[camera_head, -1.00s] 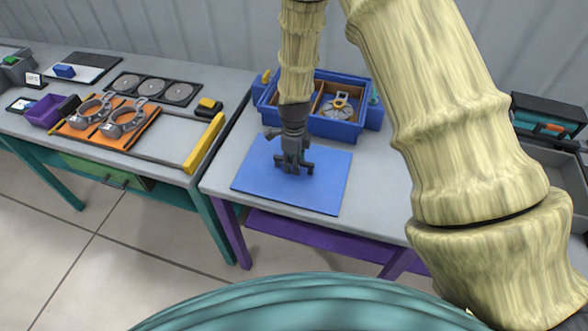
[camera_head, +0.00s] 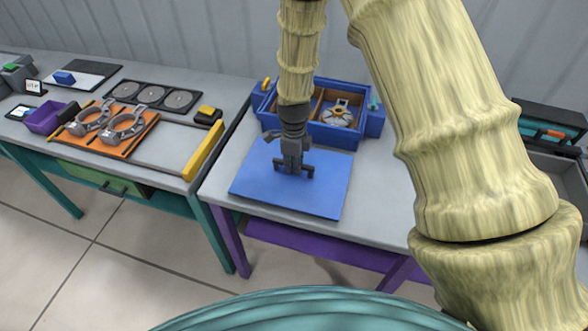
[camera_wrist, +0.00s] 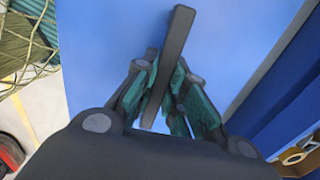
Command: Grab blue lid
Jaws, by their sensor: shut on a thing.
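The blue lid (camera_head: 250,180) is a flat blue square plate over the front of the middle table. In the wrist view the lid (camera_wrist: 105,45) fills most of the background. A dark bar handle (camera_wrist: 176,40) stands out across the lid. My gripper (camera_head: 292,168) is above the middle of the lid, pointing down. In the wrist view my gripper (camera_wrist: 160,98) is shut on the handle, with teal-padded fingers on both sides of it. I cannot tell whether the lid rests on the table or hangs just above it.
A blue crate (camera_head: 266,122) with compartments stands open right behind the lid. A disc-shaped part (camera_head: 338,114) lies in it. The left table holds an orange board (camera_head: 104,141) with grey rings and a yellow bar (camera_head: 204,150). A grey tray (camera_head: 549,163) is at right.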

